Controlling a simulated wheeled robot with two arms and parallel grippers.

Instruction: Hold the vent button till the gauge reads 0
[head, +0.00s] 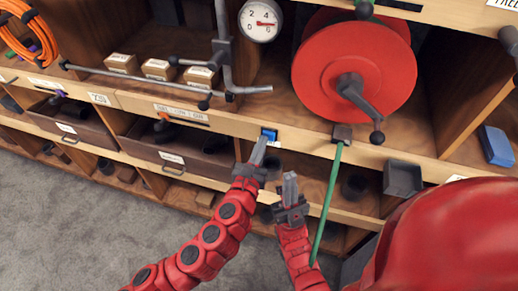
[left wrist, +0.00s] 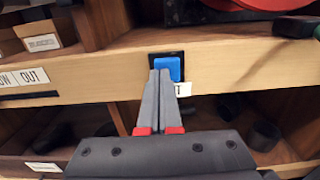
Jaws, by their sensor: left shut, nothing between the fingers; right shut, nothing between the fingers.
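The blue vent button (head: 270,132) sits in a dark square mount on the wooden shelf edge. It also shows in the left wrist view (left wrist: 168,66), with a partly hidden white label below it. My left gripper (head: 262,142) is shut, its fingertips at the button. In the left wrist view the fingertips (left wrist: 160,74) overlap the button's lower left part; I cannot tell whether they press it. The round white gauge (head: 260,21) is at the top; its red needle points right, away from the low end. My right gripper (head: 290,180) is shut and empty, below and right of the button.
A bent grey pipe with a long bar (head: 222,62) stands below and left of the gauge. A red reel with a crank (head: 354,70) is to the right. A green rod (head: 327,205) slants down beside my right gripper. A grey open box (head: 403,178) is further right.

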